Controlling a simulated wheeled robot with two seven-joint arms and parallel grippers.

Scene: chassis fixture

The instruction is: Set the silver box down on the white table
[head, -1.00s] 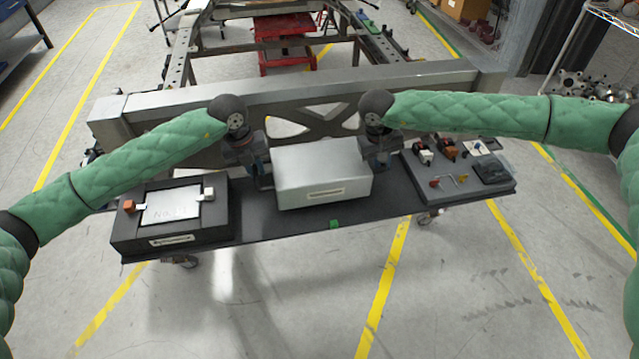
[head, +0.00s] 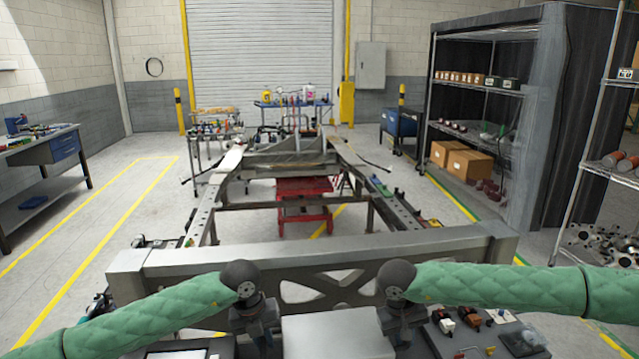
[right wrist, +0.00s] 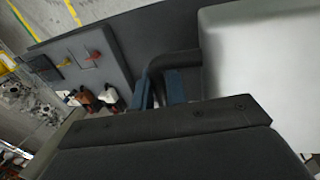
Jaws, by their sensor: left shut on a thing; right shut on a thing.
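The silver box (head: 332,334) is at the bottom edge of the head view, between my two grippers; its lower part is cut off. My left gripper (head: 262,342) is shut on its left side. My right gripper (head: 396,340) is shut on its right side; the fingertips are hard to make out in the head view. In the right wrist view, the box's pale surface (right wrist: 262,75) fills the right side, beside the gripper's blue-grey fingers (right wrist: 160,88). I cannot make out a white table.
A grey chassis beam (head: 190,260) spans just beyond my grippers. A dark panel with small parts (head: 475,335) lies right of the box. Farther back are a red cart (head: 303,198), a workbench (head: 45,150) at left and shelving (head: 480,110) at right. Open floor (head: 110,215) shows at left.

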